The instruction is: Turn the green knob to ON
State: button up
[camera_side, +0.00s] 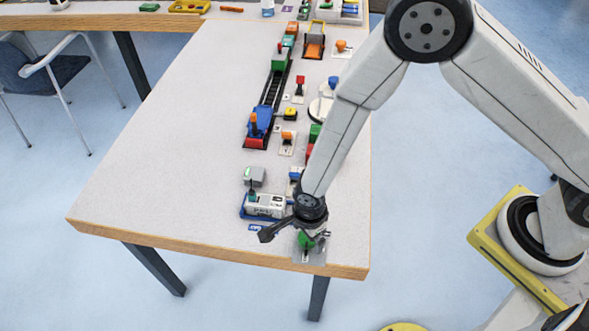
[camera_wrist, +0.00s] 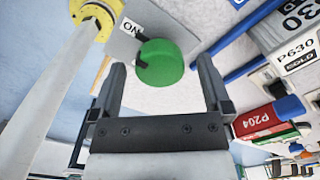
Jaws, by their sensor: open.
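The green knob (camera_wrist: 163,62) sits on a grey plate with a white ON label (camera_wrist: 130,27) beside it in the wrist view. A small dark mark shows at the knob's left edge, close to the label. My gripper (camera_wrist: 161,72) is open, with one finger on each side of the knob; I cannot tell whether either finger touches it. In the side view the green knob (camera_side: 304,241) is at the table's front right corner, partly hidden by my gripper (camera_side: 311,231) just above it.
A white and blue model (camera_side: 264,206) stands left of my gripper, with a grey block (camera_side: 254,176) behind it. The table's front edge is near. The table's left half is clear.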

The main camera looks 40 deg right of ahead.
jog(key=shift+r, duration=3.9)
jog(key=shift+w+d+r, duration=0.15)
jog(key=shift+d+r, duration=0.05)
jog(key=s+d+r+n+t, duration=0.1)
jog(key=d+r+n, duration=0.6)
jog(key=d+n, duration=0.2)
jog(key=s+d+r+n+t, duration=0.1)
jog(key=s+d+r+n, duration=0.1)
jog(key=d+r+n, duration=0.4)
jog(key=d+n, duration=0.3)
jog(key=d, duration=0.3)
jog(key=shift+d+r+t, duration=0.25)
jog(key=shift+r+t, duration=0.05)
jog(key=shift+r, duration=0.05)
